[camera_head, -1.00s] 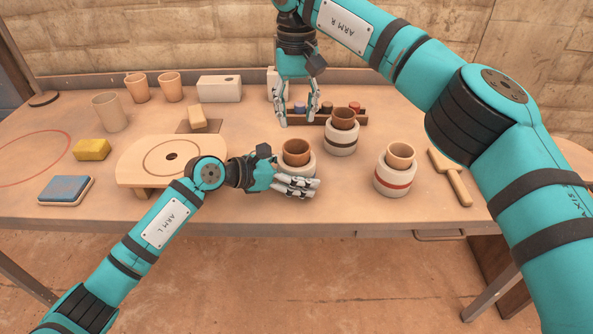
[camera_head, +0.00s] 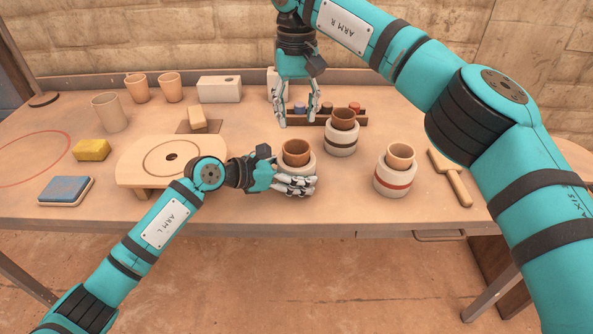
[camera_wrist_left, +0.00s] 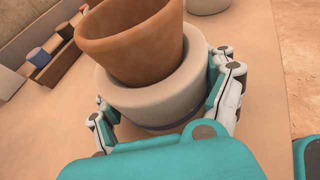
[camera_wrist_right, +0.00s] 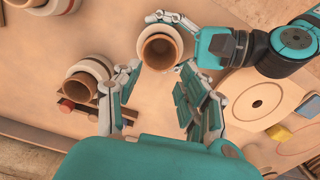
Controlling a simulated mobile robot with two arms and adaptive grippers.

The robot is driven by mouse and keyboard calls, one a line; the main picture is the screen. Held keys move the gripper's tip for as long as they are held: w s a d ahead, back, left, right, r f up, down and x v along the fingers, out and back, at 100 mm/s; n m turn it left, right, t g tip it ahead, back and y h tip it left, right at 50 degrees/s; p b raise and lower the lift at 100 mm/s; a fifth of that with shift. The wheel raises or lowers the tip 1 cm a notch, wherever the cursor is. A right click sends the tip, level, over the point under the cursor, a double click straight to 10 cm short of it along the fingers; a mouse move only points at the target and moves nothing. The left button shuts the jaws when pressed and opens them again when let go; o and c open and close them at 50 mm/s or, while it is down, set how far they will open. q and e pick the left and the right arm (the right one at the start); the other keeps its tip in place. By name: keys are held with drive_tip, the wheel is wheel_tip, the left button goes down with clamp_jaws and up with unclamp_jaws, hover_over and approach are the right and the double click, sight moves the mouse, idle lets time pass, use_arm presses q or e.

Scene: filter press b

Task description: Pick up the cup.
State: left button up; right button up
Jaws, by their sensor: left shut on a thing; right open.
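A brown clay cup (camera_head: 296,149) sits in a pale round mould (camera_head: 308,166) near the table's front edge. The cup's flared wall (camera_wrist_left: 130,40) rises above the mould's rim (camera_wrist_left: 165,92) in the left wrist view. My left gripper (camera_head: 296,184) is shut on the mould, with fingers on both sides of it; the fingers are below the cup's rim. Two similar cups stand in banded moulds: one black-banded (camera_head: 341,138) behind, one red-banded (camera_head: 393,182) to the right. My right gripper (camera_head: 299,115) is open and empty above the table, behind the held mould.
A rack of coloured pots (camera_head: 335,118) is beside my right gripper. A wooden paddle (camera_head: 452,178) lies at the right. Plain cups (camera_head: 110,113) stand at the back left. A blue-topped block (camera_head: 66,189) lies front left.

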drive_tip(key=shift+o, duration=1.1)
drive_tip(key=shift+s+a+f, duration=0.1)
drive_tip(key=shift+a+f, duration=0.05)
drive_tip(key=shift+a, duration=0.15)
drive_tip(key=o, duration=0.6)
drive_tip(key=shift+n+t+y, duration=0.6)
drive_tip(key=shift+n+y, duration=0.2)
drive_tip(key=shift+n, duration=0.1)
drive_tip(key=s+a, duration=0.1)
drive_tip(key=a, duration=0.1)
drive_tip(key=s+a+f, duration=0.1)
drive_tip(key=a, duration=0.1)
drive_tip(key=s+a, duration=0.1)
drive_tip(key=a, duration=0.1)
drive_tip(key=shift+s+f, duration=0.1)
drive_tip(key=shift+f, duration=0.1)
drive_tip(key=shift+c, duration=0.2)
drive_tip(key=s+a+r+t+y, duration=0.2)
drive_tip(key=s+a+y, duration=0.1)
drive_tip(key=a, duration=0.1)
drive_tip(key=m+t+y, duration=0.7)
drive_tip(key=m+t, duration=0.3)
drive_tip(key=m, duration=2.1)
approach(306, 154)
drive_tip(key=x, duration=0.6)
drive_tip(key=shift+w, duration=0.35)
drive_tip(key=shift+x, duration=2.65)
